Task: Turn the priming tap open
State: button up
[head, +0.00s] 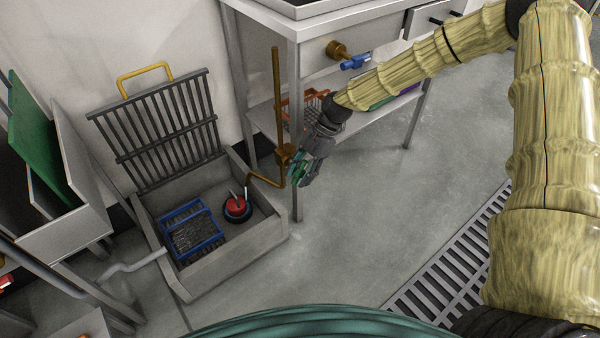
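A brass standpipe (277,95) rises beside the bench leg, with a brass tap body (284,152) low on it. A bent brass spout (264,182) runs from there towards the sump. My gripper (299,178) is at the tap, pointing down, its dark fingers overlapping the bench leg. Something green shows between or at the fingers; I cannot tell whether it is the tap's lever or part of my fingers. Contact and finger opening are too small to make out. A second brass tap with a blue handle (355,62) sits higher, on the bench front.
The concrete sump (264,236) holds a blue crate (191,212) and a red-topped round pump (236,207). Its barred grate (160,128) stands raised against the wall. The bench (335,20) has a lower shelf with an orange basket (300,112). Open floor lies right of the sump.

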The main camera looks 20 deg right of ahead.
aim_at(307, 163)
jog(key=shift+a+r, duration=0.1)
jog(key=shift+w+d+r, duration=0.15)
jog(key=shift+d+r, duration=0.2)
jog(key=shift+r, duration=0.1)
jog(key=shift+w+d+r, duration=0.3)
jog(key=shift+d+r, duration=0.4)
jog(key=shift+d, duration=0.25)
jog(key=w+d, duration=0.3)
jog(key=d, duration=0.7)
jog(key=shift+w+d, duration=0.2)
jog(key=shift+w, duration=0.2)
